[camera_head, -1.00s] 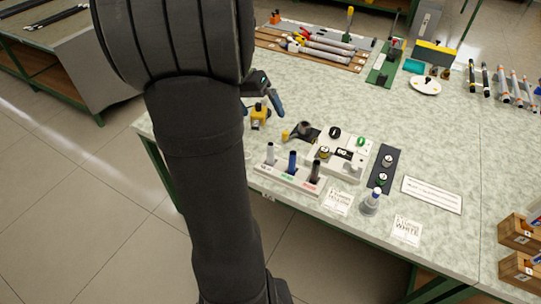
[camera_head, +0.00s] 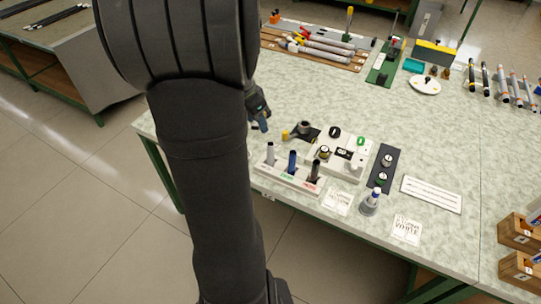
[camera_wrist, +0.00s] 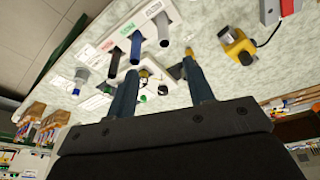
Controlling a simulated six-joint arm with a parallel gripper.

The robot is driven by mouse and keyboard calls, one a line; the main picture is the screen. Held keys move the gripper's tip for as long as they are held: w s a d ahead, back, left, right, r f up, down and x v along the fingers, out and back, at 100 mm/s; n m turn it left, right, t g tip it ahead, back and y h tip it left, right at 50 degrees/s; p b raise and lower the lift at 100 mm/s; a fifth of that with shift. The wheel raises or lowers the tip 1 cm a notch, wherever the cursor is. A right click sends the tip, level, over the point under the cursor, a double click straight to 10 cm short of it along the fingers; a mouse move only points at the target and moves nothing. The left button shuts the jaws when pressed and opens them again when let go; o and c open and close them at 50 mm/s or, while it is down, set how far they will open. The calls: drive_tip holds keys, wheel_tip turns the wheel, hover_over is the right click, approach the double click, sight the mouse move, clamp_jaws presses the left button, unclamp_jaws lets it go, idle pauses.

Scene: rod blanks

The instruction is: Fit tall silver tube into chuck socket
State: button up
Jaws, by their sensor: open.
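The tall silver tube (camera_head: 270,154) stands upright in the left slot of a white rack (camera_head: 287,179). It also shows in the wrist view (camera_wrist: 163,29). What looks like the chuck socket (camera_head: 305,127), a grey round piece with a yellow handle on a dark plate, sits behind the rack. In the wrist view it seems mostly hidden by my right finger. My gripper (camera_wrist: 160,69) is open, with nothing between its blue fingers. In the head view my gripper (camera_head: 260,114) is partly hidden by my arm, behind and left of the tube, apart from it.
A blue tube (camera_head: 292,162) and a dark tube (camera_head: 314,171) stand in the same rack. A white fixture block (camera_head: 343,150) is right of the chuck. A yellow device (camera_wrist: 240,48) with a cable is right of my fingers. The table's middle is clear.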

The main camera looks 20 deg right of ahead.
sight(271, 149)
drive_tip(key=x, duration=1.2)
drive_tip(key=shift+w+f, duration=0.15)
drive_tip(key=shift+w, duration=0.05)
drive_tip(key=shift+w+d+x, duration=0.1)
drive_tip(key=shift+d+x, duration=0.1)
drive_tip(key=shift+x, duration=0.7)
drive_tip(key=shift+w+d+x, duration=0.15)
drive_tip(key=shift+x, duration=0.75)
drive_tip(key=shift+w+d+x, duration=0.1)
drive_tip(key=shift+d+x, duration=0.1)
drive_tip(key=shift+x, duration=0.7)
drive_tip(key=shift+r, duration=0.2)
clamp_jaws()
